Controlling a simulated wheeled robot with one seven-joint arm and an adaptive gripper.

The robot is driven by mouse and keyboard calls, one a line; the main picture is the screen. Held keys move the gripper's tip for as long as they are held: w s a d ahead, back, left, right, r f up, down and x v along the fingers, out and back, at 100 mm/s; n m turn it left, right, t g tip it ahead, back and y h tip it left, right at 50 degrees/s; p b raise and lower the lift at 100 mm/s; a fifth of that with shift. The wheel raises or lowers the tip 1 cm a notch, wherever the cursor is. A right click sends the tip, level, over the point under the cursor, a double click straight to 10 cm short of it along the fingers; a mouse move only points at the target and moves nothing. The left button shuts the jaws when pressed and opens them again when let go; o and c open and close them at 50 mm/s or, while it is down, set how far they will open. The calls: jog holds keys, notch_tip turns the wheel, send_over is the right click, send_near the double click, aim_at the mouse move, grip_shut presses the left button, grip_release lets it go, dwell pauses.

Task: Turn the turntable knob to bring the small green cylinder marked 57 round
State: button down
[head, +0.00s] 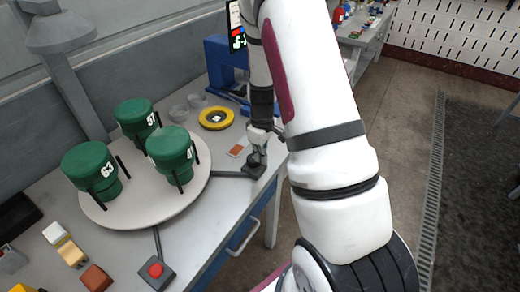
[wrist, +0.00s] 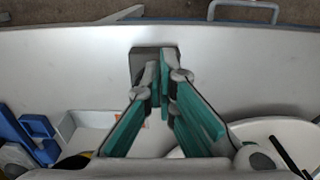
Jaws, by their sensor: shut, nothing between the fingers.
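The pale round turntable (head: 140,213) carries three green cylinders. The one marked 57 (head: 136,113) stands at the back, the one marked 63 (head: 90,168) at the left. The third (head: 171,150) is at the right, with a number that seems to start with 4. A dark knob base (head: 253,171) sits at the table's right edge, joined to the turntable by a dark bar. My gripper (head: 259,155) points down right at it, shut and empty. In the wrist view the fingertips (wrist: 160,70) overlap the dark base (wrist: 139,66); the knob itself is mostly hidden, so contact is unclear.
A red button box (head: 156,271) stands at the front of the table (head: 205,235). A yellow ring (head: 216,118), clear dishes and a blue frame (head: 222,62) are behind. Small blocks lie front left. Thin dark posts stand beside the cylinders.

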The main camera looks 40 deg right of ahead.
jog(key=shift+f, duration=0.7)
jog(key=shift+s+f, duration=0.15)
jog(key=shift+f, duration=0.1)
